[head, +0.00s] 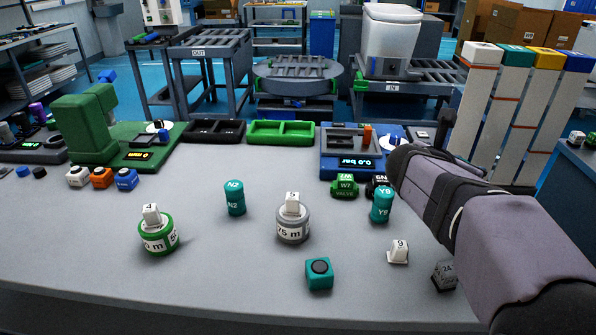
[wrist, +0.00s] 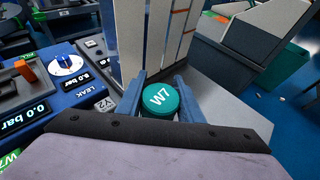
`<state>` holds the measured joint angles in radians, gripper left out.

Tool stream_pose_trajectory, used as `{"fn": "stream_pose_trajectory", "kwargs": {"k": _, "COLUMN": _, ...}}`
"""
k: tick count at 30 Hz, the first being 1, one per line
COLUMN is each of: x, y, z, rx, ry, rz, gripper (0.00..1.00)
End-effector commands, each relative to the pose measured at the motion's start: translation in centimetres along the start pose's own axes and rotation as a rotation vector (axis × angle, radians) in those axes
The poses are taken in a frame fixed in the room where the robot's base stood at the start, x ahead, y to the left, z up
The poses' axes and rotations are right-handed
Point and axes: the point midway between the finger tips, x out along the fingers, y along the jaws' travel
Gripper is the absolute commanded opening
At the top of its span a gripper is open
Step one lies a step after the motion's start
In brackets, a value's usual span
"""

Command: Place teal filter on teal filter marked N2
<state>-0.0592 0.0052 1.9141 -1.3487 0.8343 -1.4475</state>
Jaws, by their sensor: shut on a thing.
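The teal filter marked N2 (head: 235,198) stands upright on the grey table, left of the middle, in the head view. Another teal filter, marked Y9 (head: 381,205), stands upright to the right. In the wrist view, my gripper (wrist: 160,98) is shut on a teal filter marked W7 (wrist: 158,101), with a finger on each side and its round top facing the camera. In the head view my arm hides the held filter and the fingertips. My gripper is at the table's right side, well to the right of N2.
A grey cylinder with a white block (head: 292,219) stands between N2 and Y9. A green-and-white cylinder (head: 158,234) is left of N2. A teal cube (head: 319,274) sits in front. A green valve (head: 345,186) stands near Y9. A blue pressure station (head: 350,162) is behind.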

Motion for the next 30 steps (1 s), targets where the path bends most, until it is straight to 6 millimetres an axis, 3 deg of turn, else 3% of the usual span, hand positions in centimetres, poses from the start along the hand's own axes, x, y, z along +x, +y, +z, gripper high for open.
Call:
{"fn": "stream_pose_trajectory", "kwargs": {"k": 4, "x": -2.5, "y": 3.3, "z": 1.0, "rx": -0.029, "ry": 0.001, "rz": 0.066, "gripper": 0.10}}
{"fn": "stream_pose_trajectory", "kwargs": {"k": 11, "x": -7.5, "y": 11.0, "z": -0.8, "rx": -0.102, "ry": 0.004, "rz": 0.227, "gripper": 0.10}}
{"fn": "stream_pose_trajectory", "kwargs": {"k": 21, "x": -18.4, "y": 22.6, "z": -5.2, "rx": -0.213, "ry": 0.002, "rz": 0.496, "gripper": 0.10}}
{"fn": "stream_pose_trajectory", "kwargs": {"k": 30, "x": -28.2, "y": 29.8, "z": -8.9, "rx": -0.286, "ry": 0.000, "rz": 0.683, "gripper": 0.10}}
